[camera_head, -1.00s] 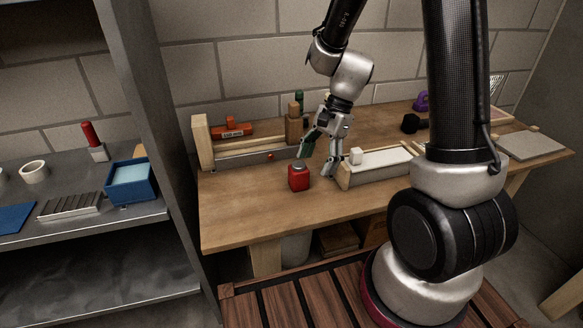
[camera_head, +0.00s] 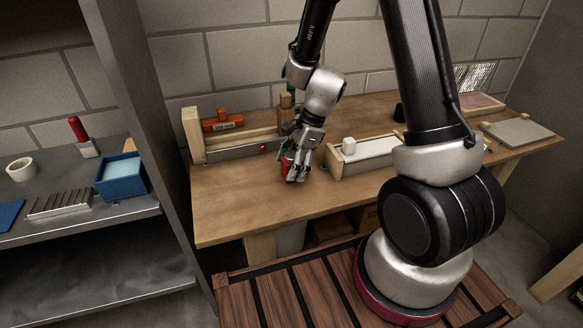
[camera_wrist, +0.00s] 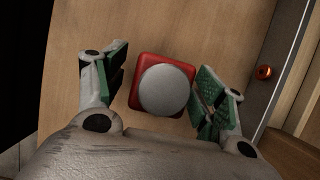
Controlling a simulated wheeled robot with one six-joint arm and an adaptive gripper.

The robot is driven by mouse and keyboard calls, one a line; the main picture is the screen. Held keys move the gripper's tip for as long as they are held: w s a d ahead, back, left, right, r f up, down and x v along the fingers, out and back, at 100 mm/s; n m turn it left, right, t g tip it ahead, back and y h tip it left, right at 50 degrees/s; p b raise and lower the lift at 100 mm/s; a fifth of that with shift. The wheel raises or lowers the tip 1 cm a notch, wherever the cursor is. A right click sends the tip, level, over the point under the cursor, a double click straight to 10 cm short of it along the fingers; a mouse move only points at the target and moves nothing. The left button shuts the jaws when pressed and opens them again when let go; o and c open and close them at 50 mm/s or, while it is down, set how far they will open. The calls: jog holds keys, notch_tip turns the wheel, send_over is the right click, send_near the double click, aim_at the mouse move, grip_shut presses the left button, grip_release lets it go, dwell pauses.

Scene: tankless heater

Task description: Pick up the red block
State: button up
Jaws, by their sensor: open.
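The red block (camera_wrist: 146,66) stands on the wooden workbench with a round grey disc on its top. In the wrist view it lies between the two green-padded fingers of my gripper (camera_wrist: 161,95), with a gap on the left and a smaller one on the right. My gripper is open. In the head view my gripper (camera_head: 294,170) is down at the block, and the fingers hide much of the red block (camera_head: 285,167). I cannot tell from there how low the fingertips are.
A wooden fixture with an orange-red tool (camera_head: 222,122) is behind to the left. The bench (camera_head: 235,205) is clear at front left. A metal shelf with a blue bin (camera_head: 121,178) stands left.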

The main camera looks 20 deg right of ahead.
jog(key=c, duration=1.3)
jog(key=shift+r, duration=5.05)
